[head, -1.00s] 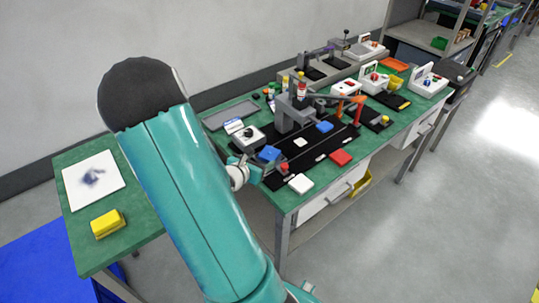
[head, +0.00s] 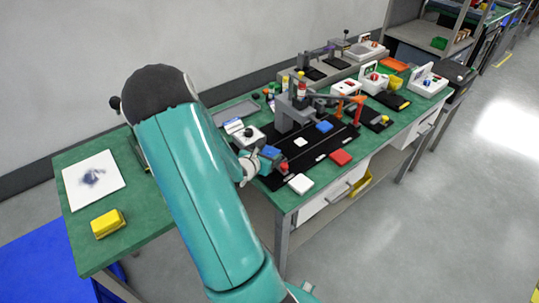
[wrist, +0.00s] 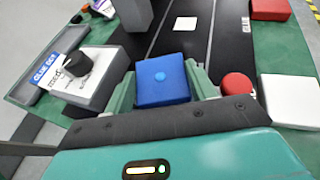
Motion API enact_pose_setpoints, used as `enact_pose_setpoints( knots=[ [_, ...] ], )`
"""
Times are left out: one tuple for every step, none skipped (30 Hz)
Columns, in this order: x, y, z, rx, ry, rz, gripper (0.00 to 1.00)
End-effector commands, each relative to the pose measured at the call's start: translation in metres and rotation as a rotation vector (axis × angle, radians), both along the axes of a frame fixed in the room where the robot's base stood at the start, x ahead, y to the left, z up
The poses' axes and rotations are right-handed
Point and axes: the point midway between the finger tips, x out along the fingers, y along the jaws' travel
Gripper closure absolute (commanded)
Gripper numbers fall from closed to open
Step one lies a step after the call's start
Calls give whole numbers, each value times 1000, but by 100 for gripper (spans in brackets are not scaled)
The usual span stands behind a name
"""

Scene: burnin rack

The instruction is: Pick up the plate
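A blue square plate (wrist: 163,82) with a small lighter blue round spot shows in the wrist view, and it also shows in the head view (head: 271,152) at the bench's near left end. My gripper (wrist: 163,92) has a teal finger on either side of the plate, close to its edges. The fingers look open around it; firm contact on both sides cannot be made out. In the head view my gripper (head: 262,163) is partly hidden by my arm. What lies under the plate is hidden.
A red round knob (wrist: 237,86) stands just right of the gripper, with a white square piece (wrist: 293,97) beyond it. A grey box with a black knob (wrist: 85,72) is at left. Another blue square (head: 323,127) and a red square (head: 341,157) lie farther along the green bench.

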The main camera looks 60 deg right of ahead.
Motion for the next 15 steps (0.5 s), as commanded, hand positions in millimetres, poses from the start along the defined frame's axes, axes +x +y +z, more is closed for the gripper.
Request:
enact_pose_setpoints(
  knots=[
    [0, 0, 0, 0, 0, 0, 66],
    [0, 0, 0, 0, 0, 0, 70],
    [0, 0, 0, 0, 0, 0, 70],
    [0, 0, 0, 0, 0, 0, 70],
    [0, 0, 0, 0, 0, 0, 70],
    [0, 0, 0, 0, 0, 0, 70],
    [0, 0, 0, 0, 0, 0, 70],
    [0, 0, 1, -1, 0, 0, 70],
    [0, 0, 1, -1, -1, 0, 70],
    [0, 0, 2, -1, -1, 0, 70],
    [0, 0, 3, -1, -1, 0, 70],
    [0, 0, 5, -1, -1, 0, 70],
    [0, 0, 7, -2, -1, 0, 70],
    [0, 0, 9, -2, -1, 0, 70],
    [1, 0, 13, -3, -2, -1, 70]
  ],
)
